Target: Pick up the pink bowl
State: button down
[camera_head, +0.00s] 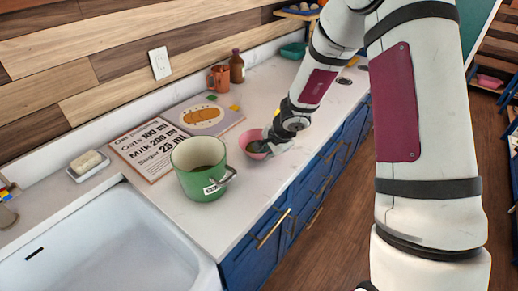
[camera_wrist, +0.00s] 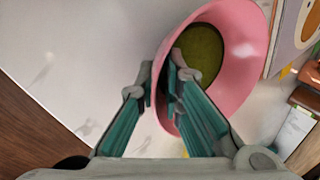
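The pink bowl (camera_head: 257,146) sits at the counter's front part, to the right of the green mug. In the wrist view the bowl (camera_wrist: 236,62) fills the upper right and looks tilted, with a dark olive patch at the bottom inside. My gripper (camera_wrist: 163,78) has one finger outside the bowl's wall and the other on its inner side. The fingers slant in close together, with the wall pinched between their tips. In the head view my gripper (camera_head: 268,147) is at the bowl's right side and partly covers it. Whether the bowl's base touches the counter is hard to tell.
Behind lie a recipe board (camera_head: 147,153) and a picture board (camera_head: 225,124). An orange mug (camera_head: 218,79) and a brown bottle (camera_head: 237,67) stand by the wall. A sink (camera_head: 110,245) is front left.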

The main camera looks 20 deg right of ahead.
jog(key=shift+r, duration=0.15)
dwell(0.3)
jog(key=shift+s+a+r+p, duration=0.1)
jog(key=shift+r+p, duration=0.9)
jog(key=shift+r, duration=0.1)
notch_tip(320, 180, up, 8)
jog(key=shift+f, duration=0.2)
